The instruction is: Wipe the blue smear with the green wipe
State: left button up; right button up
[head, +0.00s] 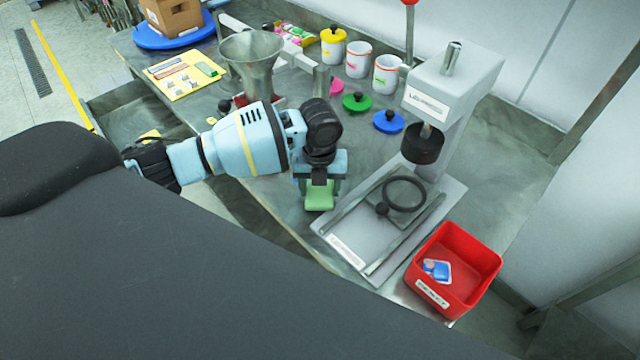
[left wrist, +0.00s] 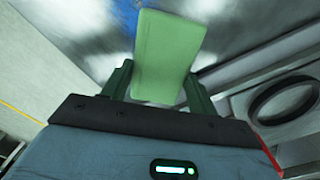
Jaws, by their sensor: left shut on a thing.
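My left gripper (head: 320,180) is shut on the green wipe (head: 319,197), which sticks out below the fingers. It is over the metal table, just left of the grey press base. In the left wrist view the wipe (left wrist: 168,52) stands between the two fingers. The blue smear (left wrist: 126,13) shows there as a bluish patch on the metal beyond the wipe, partly hidden by it. I cannot make out the smear in the head view, and I cannot tell whether the wipe touches the table. My right gripper is not in view.
The press (head: 447,95) and its base with a black ring (head: 405,193) stand right of the gripper. A red bin (head: 478,243) is at the front right. A steel funnel (head: 252,55), white canisters (head: 386,74) and coloured lids (head: 357,102) are behind.

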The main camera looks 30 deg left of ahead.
aim_at(308, 181)
pick_arm(q)
jog(key=shift+w+a+r, duration=0.1)
jog(key=shift+w+a, duration=0.2)
jog(key=shift+a, duration=0.65)
jog(key=shift+w+a+r, duration=0.1)
jog(key=shift+w+a, duration=0.2)
jog(key=shift+a, duration=0.6)
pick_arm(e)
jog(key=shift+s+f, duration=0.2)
pick_arm(q)
jog(key=shift+f, duration=0.1)
jog(key=shift+w+a+f+b, duration=0.1)
jog(key=shift+w+a+b, duration=0.2)
jog(key=shift+a, duration=0.6)
jog(key=shift+w+a+b, duration=0.1)
jog(key=shift+w+a, duration=0.25)
jog(key=shift+a, duration=0.5)
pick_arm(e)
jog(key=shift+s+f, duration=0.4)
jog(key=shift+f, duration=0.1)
